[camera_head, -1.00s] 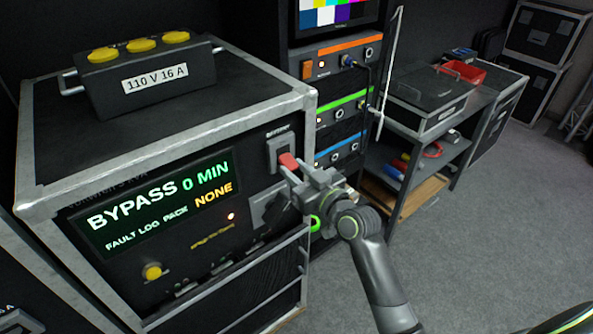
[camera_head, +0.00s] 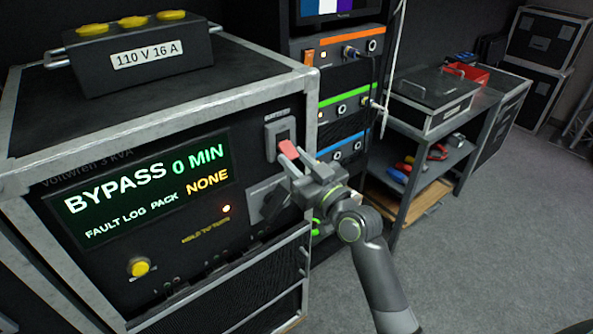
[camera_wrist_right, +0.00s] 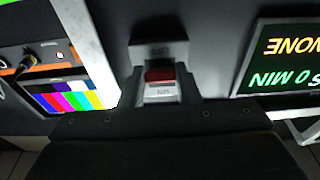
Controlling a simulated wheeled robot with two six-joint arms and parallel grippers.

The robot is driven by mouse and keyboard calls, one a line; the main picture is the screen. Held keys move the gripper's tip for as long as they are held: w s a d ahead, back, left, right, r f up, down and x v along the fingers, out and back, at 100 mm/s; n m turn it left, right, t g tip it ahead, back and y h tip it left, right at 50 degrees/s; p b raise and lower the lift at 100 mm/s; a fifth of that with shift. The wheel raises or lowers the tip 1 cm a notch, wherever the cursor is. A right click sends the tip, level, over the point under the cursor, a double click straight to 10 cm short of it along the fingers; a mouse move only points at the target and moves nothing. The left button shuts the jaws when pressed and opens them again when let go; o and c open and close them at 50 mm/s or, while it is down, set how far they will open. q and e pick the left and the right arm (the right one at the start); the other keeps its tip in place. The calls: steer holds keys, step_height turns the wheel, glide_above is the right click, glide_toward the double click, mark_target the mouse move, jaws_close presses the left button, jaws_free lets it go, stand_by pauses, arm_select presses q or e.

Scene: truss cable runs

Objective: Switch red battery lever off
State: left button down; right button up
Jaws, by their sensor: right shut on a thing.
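The red battery lever (camera_head: 288,149) sticks out of a grey switch plate (camera_head: 273,138) at the upper right of the power unit's front panel. In the right wrist view the red lever (camera_wrist_right: 160,76) lies between a faint marking and a pale label, which look like OFF and ON and appear upside down. My right gripper (camera_head: 292,160) is at the lever, with its fingers on either side and shut on it. The fingers partly hide the lever and the panel below it. My left gripper is not in view.
The unit's display (camera_head: 146,193) reads BYPASS 0 MIN, FAULT LOG, PACK NONE. A yellow button (camera_head: 139,267) sits below it. A 110 V 16 A box (camera_head: 135,50) stands on top. A rack (camera_head: 343,90) with cables and a shelf cart (camera_head: 452,120) stand to the right.

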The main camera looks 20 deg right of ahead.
steer(key=o, duration=1)
steer(key=shift+s+d+f, duration=0.15)
steer(key=shift+s+d, duration=0.05)
steer(key=shift+s, duration=0.3)
steer(key=b+v, duration=0.3)
steer(key=v, duration=1.3)
steer(key=shift+s, duration=0.2)
